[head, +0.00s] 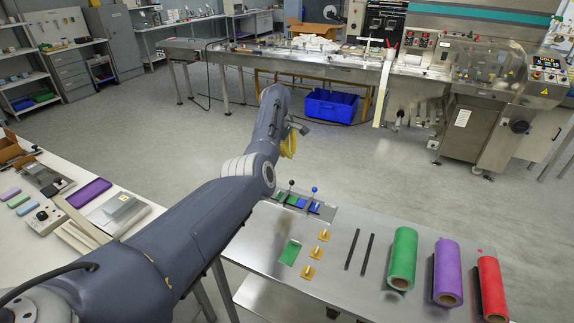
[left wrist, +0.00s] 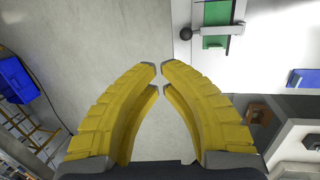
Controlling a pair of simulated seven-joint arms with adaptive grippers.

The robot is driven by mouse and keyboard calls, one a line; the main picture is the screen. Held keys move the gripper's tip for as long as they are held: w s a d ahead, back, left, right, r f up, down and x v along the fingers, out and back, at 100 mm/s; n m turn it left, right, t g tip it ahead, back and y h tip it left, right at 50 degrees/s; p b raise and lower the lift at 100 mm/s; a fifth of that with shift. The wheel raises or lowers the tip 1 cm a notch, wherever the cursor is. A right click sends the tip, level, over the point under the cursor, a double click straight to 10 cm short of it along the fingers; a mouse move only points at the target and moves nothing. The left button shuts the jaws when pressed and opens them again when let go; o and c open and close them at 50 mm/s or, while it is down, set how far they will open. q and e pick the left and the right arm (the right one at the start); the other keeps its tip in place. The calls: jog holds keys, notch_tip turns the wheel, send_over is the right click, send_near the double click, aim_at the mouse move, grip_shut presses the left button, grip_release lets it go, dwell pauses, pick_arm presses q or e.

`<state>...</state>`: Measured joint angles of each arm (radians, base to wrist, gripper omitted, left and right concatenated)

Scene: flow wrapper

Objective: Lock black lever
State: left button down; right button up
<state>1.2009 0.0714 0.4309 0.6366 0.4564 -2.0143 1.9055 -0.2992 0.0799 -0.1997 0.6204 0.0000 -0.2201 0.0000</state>
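The black lever (head: 291,183) stands at the back left of the small steel table, on a fixture with green and blue pieces. In the left wrist view its round black knob (left wrist: 185,33) is at upper right, beside a green block (left wrist: 214,42). A blue-knobbed lever (head: 314,190) stands just right of it. My left gripper (head: 290,143) hangs beyond the table's back edge, apart from the lever. In the left wrist view its yellow fingers (left wrist: 159,72) come together at the tips with nothing between them. My right gripper is not seen.
The steel table (head: 335,270) carries a green sheet (head: 290,252), small yellow pieces (head: 308,272), two black strips (head: 353,249) and green (head: 403,255), purple (head: 448,270) and red (head: 492,288) rolls. A white table stands at left. Open floor lies behind.

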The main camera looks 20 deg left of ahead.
pick_arm(q)
jog(key=shift+w+a+r, duration=0.1)
jog(key=shift+w+r, duration=0.05)
jog(key=shift+r, duration=0.75)
jog(key=shift+w+a+r, duration=0.1)
jog(key=shift+w+r, duration=0.05)
jog(key=shift+r, duration=0.75)
